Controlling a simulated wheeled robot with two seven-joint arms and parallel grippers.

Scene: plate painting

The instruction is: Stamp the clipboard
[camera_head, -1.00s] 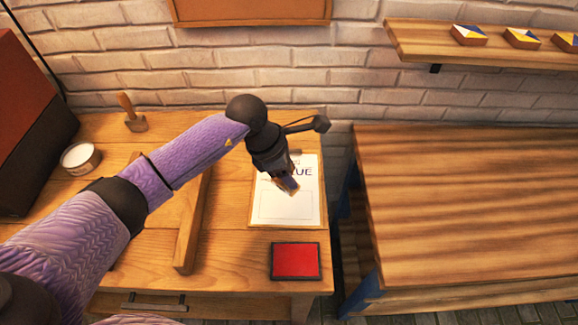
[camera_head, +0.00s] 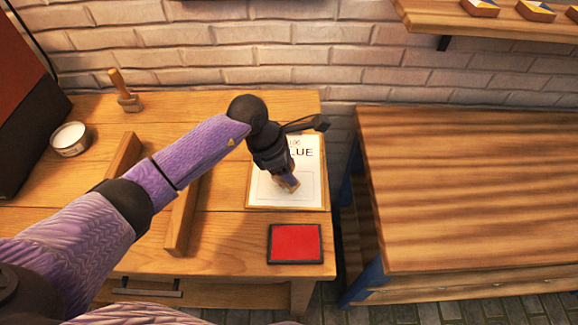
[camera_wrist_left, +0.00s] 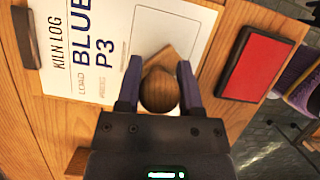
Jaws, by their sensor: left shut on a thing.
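The clipboard (camera_head: 258,196) lies on the wooden desk and holds a white sheet with printed lettering. The wrist view reads KILN LOG, LOAD, BLUE and P3 on the sheet (camera_wrist_left: 115,30). My left gripper (camera_head: 288,178) is over the lower half of the sheet, shut on a wooden stamp (camera_head: 291,187). In the wrist view the stamp's round handle (camera_wrist_left: 160,90) sits between both fingers, with its square base over the sheet. I cannot tell whether the base touches the paper. A red ink pad (camera_head: 295,243) in a dark case lies in front of the clipboard.
A wooden bar frame (camera_head: 182,215) lies left of the clipboard under my arm. A white-topped round tin (camera_head: 70,138) and another wooden-handled tool (camera_head: 122,95) stand at the back left. A wooden bench (camera_head: 470,190) stands right, across a gap.

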